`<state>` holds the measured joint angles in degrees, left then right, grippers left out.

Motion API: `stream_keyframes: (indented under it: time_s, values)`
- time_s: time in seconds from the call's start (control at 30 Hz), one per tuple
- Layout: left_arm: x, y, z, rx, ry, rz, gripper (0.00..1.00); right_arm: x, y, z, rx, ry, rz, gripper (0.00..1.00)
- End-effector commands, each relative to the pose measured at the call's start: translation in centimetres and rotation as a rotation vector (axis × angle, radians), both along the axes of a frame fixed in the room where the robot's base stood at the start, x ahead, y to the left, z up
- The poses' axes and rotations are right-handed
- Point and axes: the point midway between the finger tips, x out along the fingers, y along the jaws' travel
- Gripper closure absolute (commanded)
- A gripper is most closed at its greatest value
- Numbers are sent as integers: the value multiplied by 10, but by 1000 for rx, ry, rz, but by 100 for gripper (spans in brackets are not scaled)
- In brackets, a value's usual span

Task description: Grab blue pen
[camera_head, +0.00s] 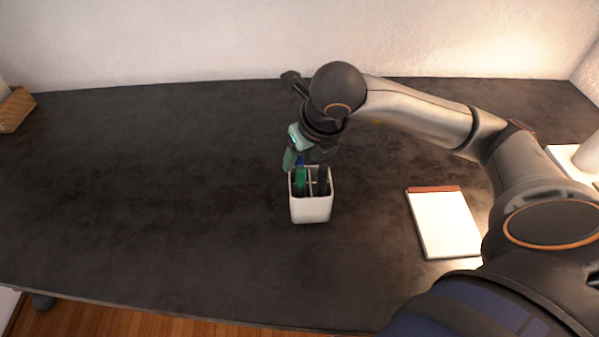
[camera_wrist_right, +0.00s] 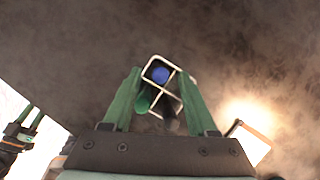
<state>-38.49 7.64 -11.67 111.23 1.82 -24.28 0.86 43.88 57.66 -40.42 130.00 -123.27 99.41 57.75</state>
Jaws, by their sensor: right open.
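A white pen holder (camera_head: 311,209) with compartments stands on the dark desk, and its rim shows in the right wrist view (camera_wrist_right: 148,68). The blue pen (camera_wrist_right: 160,75) stands in one compartment, and a bit of it shows in the head view (camera_head: 300,160). A green pen (camera_head: 301,180) and a dark pen (camera_head: 322,182) stand in other compartments. My right gripper (camera_head: 302,153) is open above the holder, its green fingers on either side of it in the wrist view (camera_wrist_right: 160,72). What looks like my left gripper (camera_wrist_right: 30,122) shows at the wrist view's left edge.
A notepad (camera_head: 442,224) lies on the desk (camera_head: 150,190) to the right of the holder. A white object (camera_head: 575,160) stands at the right edge, and a wooden item (camera_head: 15,108) at the back left. The desk left of the holder is clear.

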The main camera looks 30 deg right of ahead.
Motion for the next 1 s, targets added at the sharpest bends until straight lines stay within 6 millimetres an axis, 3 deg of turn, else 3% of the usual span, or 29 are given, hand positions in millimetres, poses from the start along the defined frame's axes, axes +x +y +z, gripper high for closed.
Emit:
stream_keyframes:
  time_s: [0.17,0.43,0.9,1.0]
  values:
    - [0,4,-2,6,1,6,50,8,-1,-20,1,2,1,42]
    - [-1,6,-5,10,9,7,50,10,0,-22,1,0,3,42]
    - [0,4,-3,7,3,5,50,10,0,-22,0,0,2,95]
    - [1,3,-2,5,0,4,50,10,-1,-22,0,0,2,100]
